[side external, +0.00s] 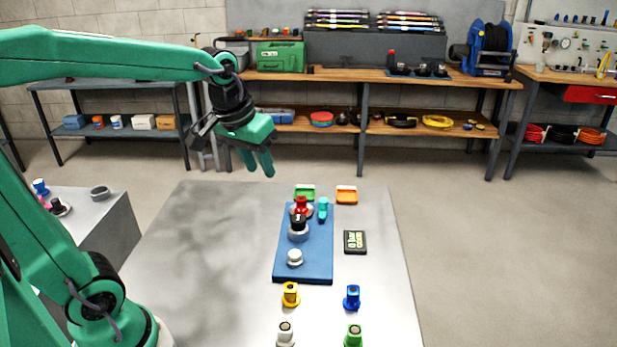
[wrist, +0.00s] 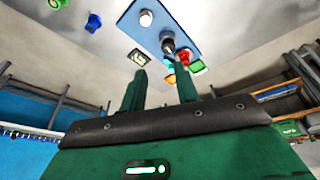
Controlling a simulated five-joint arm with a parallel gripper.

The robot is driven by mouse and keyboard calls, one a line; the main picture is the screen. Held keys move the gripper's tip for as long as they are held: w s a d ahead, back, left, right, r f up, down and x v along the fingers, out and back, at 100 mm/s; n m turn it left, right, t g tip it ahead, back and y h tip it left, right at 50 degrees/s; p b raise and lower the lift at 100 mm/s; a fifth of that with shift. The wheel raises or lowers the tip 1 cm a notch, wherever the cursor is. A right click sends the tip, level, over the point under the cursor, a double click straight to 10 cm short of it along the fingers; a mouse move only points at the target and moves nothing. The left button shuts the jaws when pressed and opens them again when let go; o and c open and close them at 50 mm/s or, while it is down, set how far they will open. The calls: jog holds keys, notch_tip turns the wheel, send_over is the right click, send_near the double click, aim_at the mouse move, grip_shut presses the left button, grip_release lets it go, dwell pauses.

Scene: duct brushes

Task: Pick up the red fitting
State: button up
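The red fitting (side external: 301,204) stands upright near the far end of the blue mat (side external: 317,266), close behind a black-topped fitting (side external: 298,221) that hides its lower front. In the wrist view the red fitting (wrist: 183,57) shows just beyond the right fingertip. My gripper (side external: 259,170) hangs in the air above the table's far side, up and left of the red fitting in the side view. Its two fingers (wrist: 161,69) are apart with nothing between them.
A cyan fitting (side external: 323,208) stands right beside the red one. A white fitting (side external: 295,257) is on the mat's near part. Green (side external: 305,192) and orange (side external: 346,196) trays lie behind; a dark display box (side external: 355,241) lies right. Several fittings stand in front. The table's left side is clear.

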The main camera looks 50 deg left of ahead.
jog(key=w+a+f+n+g, duration=0.1)
jog(key=w+a+f, duration=0.1)
jog(key=w, duration=0.3)
jog(key=w+a+f+n+g, duration=0.1)
jog(key=w+a+f+n, duration=0.15)
jog(key=w, duration=0.35)
jog(key=n+g, duration=0.1)
jog(key=n, duration=0.1)
send_over(301, 198)
notch_tip(301, 198, down, 10)
jog(key=shift+s+d+f, duration=0.1)
jog(key=shift+s+d, duration=0.05)
jog(key=shift+w+a+f+g, duration=0.2)
jog(key=shift+f+g, duration=0.1)
jog(key=shift+f, duration=1.4)
jog(key=shift+s+d+f, duration=0.1)
jog(key=shift+d+f, duration=0.05)
jog(key=shift+f, duration=2.5)
